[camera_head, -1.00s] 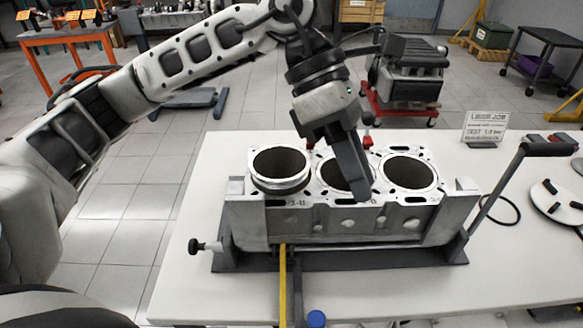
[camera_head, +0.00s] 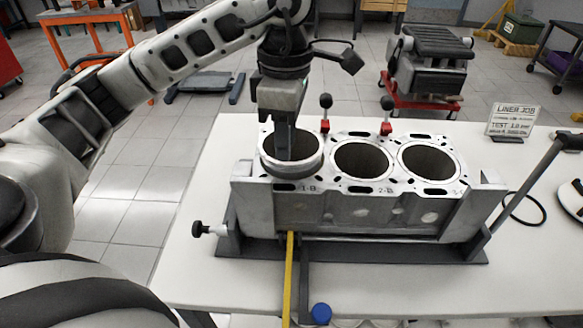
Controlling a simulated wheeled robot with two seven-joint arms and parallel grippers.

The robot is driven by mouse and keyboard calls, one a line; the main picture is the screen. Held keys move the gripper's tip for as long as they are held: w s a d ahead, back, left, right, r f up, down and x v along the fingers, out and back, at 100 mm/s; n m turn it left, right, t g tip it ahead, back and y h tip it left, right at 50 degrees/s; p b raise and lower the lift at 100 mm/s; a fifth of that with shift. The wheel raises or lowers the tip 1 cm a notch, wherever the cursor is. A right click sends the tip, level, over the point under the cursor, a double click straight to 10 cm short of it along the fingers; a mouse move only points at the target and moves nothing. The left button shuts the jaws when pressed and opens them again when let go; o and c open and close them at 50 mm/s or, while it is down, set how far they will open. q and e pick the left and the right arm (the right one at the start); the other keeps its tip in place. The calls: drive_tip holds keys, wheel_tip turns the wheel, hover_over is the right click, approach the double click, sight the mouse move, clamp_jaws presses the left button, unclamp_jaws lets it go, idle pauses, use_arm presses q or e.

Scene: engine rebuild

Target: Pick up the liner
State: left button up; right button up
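The liner (camera_head: 292,177) is a metal cylinder standing upright in the left bore of the grey engine block (camera_head: 340,211). Its rim stands proud of the block's top face, higher than the other two bores. My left gripper (camera_head: 286,152) points down at the liner, with its fingers over the opening. Its fingers are seen edge-on and overlap in this view, so I cannot tell their gap or whether they touch the liner wall. My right gripper is not in view.
The block sits in a dark cradle (camera_head: 370,252) on a white table (camera_head: 190,262). Two red clamps with black knobs (camera_head: 326,101) stand behind it. A black lever (camera_head: 530,170) rises at the right. A sign (camera_head: 511,119) stands at the back right. The table's left side is clear.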

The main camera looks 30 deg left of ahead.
sight(292, 167)
use_arm(q)
drive_tip(key=shift+a+f+p, duration=0.1)
drive_tip(key=shift+f+p, duration=0.2)
drive_tip(key=shift+f, duration=2.35)
clamp_jaws()
drive_tip(key=shift+r, duration=0.15)
